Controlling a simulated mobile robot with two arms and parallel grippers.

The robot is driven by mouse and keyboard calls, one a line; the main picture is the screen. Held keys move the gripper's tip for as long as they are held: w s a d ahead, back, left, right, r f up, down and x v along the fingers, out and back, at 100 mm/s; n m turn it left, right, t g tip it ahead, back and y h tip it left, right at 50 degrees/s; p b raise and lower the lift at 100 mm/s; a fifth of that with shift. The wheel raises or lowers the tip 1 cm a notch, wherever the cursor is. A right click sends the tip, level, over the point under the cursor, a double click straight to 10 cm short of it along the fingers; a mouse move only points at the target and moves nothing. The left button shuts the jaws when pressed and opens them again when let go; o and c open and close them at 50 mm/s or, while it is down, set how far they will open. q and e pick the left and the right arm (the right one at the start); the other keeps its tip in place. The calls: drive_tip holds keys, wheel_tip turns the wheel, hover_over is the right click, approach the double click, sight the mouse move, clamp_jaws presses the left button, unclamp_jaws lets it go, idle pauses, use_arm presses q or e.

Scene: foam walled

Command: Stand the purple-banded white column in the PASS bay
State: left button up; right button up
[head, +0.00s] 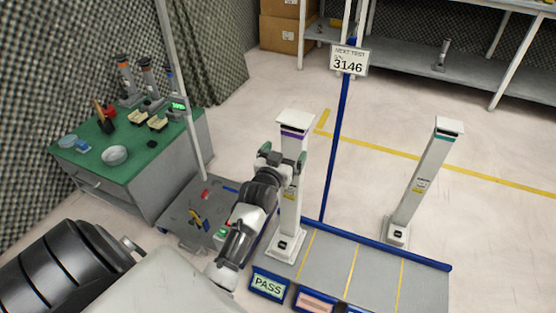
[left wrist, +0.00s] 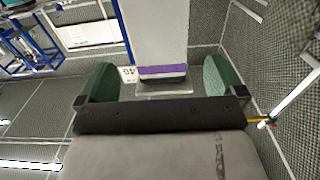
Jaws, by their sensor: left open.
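The purple-banded white column (head: 291,205) stands upright with its base in the leftmost bay, behind the green PASS sign (head: 268,284). Its purple band also shows in the left wrist view (left wrist: 162,71). My left gripper (head: 281,158) is at the column's upper part, below the band, and my arm hides some of the column's left side. In the left wrist view the green fingers (left wrist: 160,80) are spread, one on each side of the column, with visible gaps. My right gripper is not in view.
A teal-banded white column (head: 420,185) stands to the right behind the bay platform (head: 375,275). A blue post with a 3146 sign (head: 348,62) rises behind the bays. A green-topped bench (head: 135,150) and a low grey cart (head: 188,212) are at left. Open floor lies behind.

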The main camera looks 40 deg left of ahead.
use_arm(q)
drive_tip(key=s+d+f+m+g+h, duration=0.1)
drive_tip(key=s+d+g, duration=0.3)
drive_tip(key=s+d, duration=0.5)
drive_tip(key=s+d+f+m+g+h, duration=0.2)
drive_tip(key=s+d+m+g+h, duration=0.2)
drive_tip(key=s+d, duration=0.5)
drive_tip(key=s+g, duration=0.1)
drive_tip(key=s, duration=0.6)
drive_tip(key=shift+s+f+g+h+p, duration=0.2)
drive_tip(key=shift+f+g+h+p, duration=0.1)
drive_tip(key=shift+p, duration=0.1)
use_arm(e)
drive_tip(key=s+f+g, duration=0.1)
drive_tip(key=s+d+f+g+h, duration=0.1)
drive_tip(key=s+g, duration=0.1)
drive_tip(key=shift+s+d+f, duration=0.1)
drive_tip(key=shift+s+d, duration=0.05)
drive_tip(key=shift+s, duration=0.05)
